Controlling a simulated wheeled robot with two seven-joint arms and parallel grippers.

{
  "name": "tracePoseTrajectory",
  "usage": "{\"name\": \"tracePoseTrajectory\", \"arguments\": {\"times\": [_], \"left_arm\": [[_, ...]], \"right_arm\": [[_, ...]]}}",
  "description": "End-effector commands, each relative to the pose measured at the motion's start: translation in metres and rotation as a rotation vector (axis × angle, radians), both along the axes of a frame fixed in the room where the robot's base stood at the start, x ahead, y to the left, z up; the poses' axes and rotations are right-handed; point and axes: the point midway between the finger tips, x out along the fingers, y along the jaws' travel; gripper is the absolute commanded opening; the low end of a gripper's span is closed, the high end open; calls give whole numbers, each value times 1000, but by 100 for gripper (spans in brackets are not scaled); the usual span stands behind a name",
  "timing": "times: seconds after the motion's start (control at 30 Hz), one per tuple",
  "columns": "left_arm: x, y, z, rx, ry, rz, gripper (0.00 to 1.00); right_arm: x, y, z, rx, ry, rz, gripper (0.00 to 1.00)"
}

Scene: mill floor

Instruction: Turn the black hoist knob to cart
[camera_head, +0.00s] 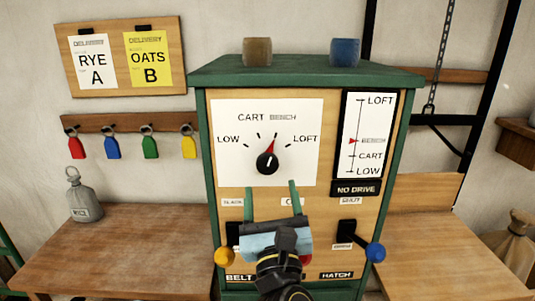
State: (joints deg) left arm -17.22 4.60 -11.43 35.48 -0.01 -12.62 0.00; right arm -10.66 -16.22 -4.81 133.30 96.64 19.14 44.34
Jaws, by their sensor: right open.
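The black hoist knob (267,163) sits on a white dial plate (230,166) on the front of the green-framed cabinet. Its red pointer leans slightly right of straight up, toward BENCH. CART is the label just left of that; LOW is far left and LOFT far right. My right gripper (272,203) comes up from the bottom, below the dial. Its two green fingers are apart with nothing between them, and they do not appear to touch the knob. My left gripper is not in view.
A height scale (367,135) at right has its red marker at BENCH, above a NO DRIVE sign (356,188). A yellow-balled lever (225,257) and a blue-balled lever (375,252) flank my gripper. Part of the lower panel is hidden behind it. Wooden tabletops (130,245) lie either side.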

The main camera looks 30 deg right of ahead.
Motion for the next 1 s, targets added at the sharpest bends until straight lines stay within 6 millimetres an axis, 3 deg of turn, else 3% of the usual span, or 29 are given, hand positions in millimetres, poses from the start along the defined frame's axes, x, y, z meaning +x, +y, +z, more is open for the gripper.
{"name": "tracePoseTrajectory", "arguments": {"times": [0.1,0.4,0.8,1.0], "left_arm": [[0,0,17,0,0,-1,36],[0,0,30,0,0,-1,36],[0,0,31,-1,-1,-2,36],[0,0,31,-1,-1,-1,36]], "right_arm": [[22,-11,16,-3,-3,-1,63],[59,-31,29,-4,0,0,63],[66,-34,30,-2,0,0,63],[66,-34,30,-3,1,0,39]]}}
